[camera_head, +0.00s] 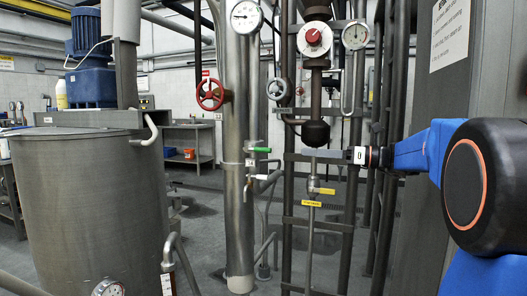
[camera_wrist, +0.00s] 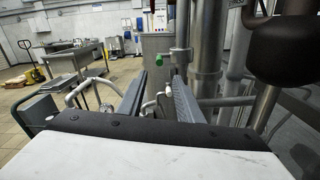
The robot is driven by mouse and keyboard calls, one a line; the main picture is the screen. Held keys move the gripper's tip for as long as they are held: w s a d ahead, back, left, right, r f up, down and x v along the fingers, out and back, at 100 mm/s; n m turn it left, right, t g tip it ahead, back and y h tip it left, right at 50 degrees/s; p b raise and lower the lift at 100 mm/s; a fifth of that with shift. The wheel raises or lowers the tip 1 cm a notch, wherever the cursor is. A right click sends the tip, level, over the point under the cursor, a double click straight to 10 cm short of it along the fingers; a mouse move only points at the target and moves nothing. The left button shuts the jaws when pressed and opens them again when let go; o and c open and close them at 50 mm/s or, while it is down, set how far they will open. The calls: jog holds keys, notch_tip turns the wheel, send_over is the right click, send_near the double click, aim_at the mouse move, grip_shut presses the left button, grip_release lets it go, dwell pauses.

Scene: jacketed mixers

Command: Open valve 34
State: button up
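No number 34 is legible on any valve, so I cannot tell which one it is. A green-handled valve (camera_head: 261,150) is on the tall steel pipe, with a white-handled valve (camera_head: 260,177) just below. The green handle (camera_wrist: 158,59) shows beyond the fingertips, and a whitish handle (camera_wrist: 149,105) shows between the fingers.
A red handwheel (camera_head: 210,95) and a grey handwheel (camera_head: 278,89) are above. A large steel vessel (camera_head: 95,200) stands at left. Vertical dark pipes (camera_head: 385,130) stand close to my gripper. A grey panel (camera_head: 435,120) is at right. Open floor (camera_wrist: 30,110) shows at left.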

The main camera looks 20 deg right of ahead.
aim_at(257, 150)
jog(key=x, duration=1.6)
jog(key=shift+a+f, duration=0.1)
jog(key=shift+a, duration=0.05)
grip_shut()
